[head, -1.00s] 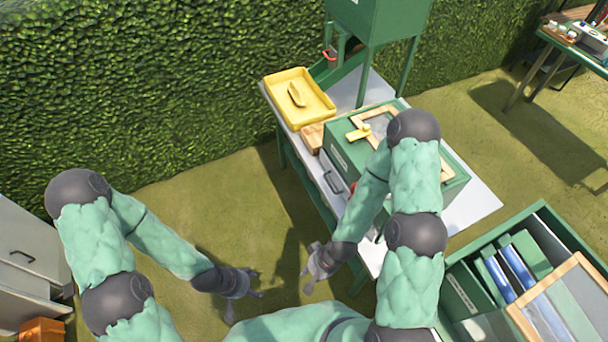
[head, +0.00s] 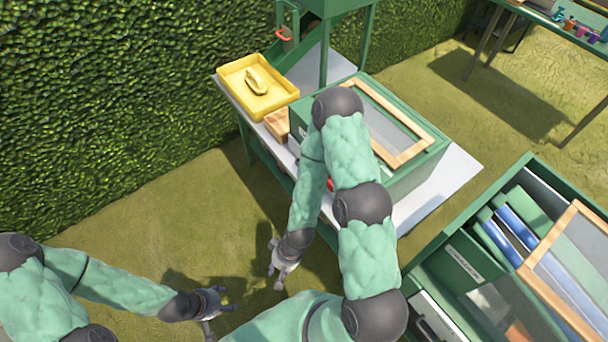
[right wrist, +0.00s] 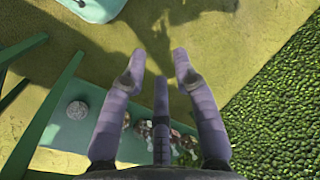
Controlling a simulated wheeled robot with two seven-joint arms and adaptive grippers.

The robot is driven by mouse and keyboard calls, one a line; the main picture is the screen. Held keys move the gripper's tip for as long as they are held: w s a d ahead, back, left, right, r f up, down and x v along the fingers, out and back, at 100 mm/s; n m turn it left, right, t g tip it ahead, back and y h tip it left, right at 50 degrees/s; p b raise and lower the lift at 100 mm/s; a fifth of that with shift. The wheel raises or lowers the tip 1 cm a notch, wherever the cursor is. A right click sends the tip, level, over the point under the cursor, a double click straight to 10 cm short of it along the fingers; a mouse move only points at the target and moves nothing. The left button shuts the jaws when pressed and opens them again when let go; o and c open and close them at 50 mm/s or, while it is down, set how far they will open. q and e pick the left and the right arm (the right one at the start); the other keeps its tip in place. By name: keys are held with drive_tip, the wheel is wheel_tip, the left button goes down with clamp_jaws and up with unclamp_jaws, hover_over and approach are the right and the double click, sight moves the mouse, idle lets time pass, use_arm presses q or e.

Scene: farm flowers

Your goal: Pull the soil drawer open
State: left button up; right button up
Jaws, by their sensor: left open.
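A green box (head: 412,180) with a wood-framed clear lid stands on the table. A pale drawer front (head: 294,146) on its left side is almost wholly hidden behind my right arm, and its handle does not show. I cannot read whether it is the soil drawer. My right gripper (head: 274,267) hangs in front of the table, low and apart from the box. In the right wrist view it (right wrist: 159,62) is open and empty above the grass. My left gripper (head: 222,307) is open and empty over the grass at the lower left, far from the box.
A yellow tray (head: 240,92) with a scoop stands on the table's far left, beside a wooden block (head: 278,126). A green cabinet (head: 470,262) with folders and a handled front stands at right. A hedge (head: 110,110) lines the back. Grass between is clear.

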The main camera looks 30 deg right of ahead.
drive_tip(key=w+d+r+n+h+b, duration=0.15)
drive_tip(key=w+d, duration=0.25)
drive_tip(key=w, duration=0.4)
drive_tip(key=w+d+r+n+b, duration=0.2)
drive_tip(key=w+d+b, duration=0.1)
drive_tip(key=w, duration=0.5)
drive_tip(key=w+d+r+h+b, duration=0.1)
drive_tip(key=w+d+r+h, duration=0.15)
drive_tip(key=d+r, duration=0.5)
drive_tip(key=w+d+r+h+b, duration=0.15)
drive_tip(key=w+d+r, duration=0.25)
drive_tip(key=d+r, duration=0.4)
use_arm(q)
wheel_tip(320, 180, down, 11)
drive_tip(key=b, duration=0.3)
use_arm(e)
drive_tip(key=shift+h, duration=0.25)
drive_tip(key=f, duration=0.3)
drive_tip(key=d+f, duration=0.1)
drive_tip(key=f, duration=0.5)
drive_tip(key=shift+w+d+f, duration=0.1)
drive_tip(key=shift+w+d, duration=0.05)
drive_tip(key=shift+d, duration=0.05)
use_arm(q)
drive_tip(key=shift+f, duration=0.1)
use_arm(e)
drive_tip(key=shift+c, duration=0.3)
clamp_jaws()
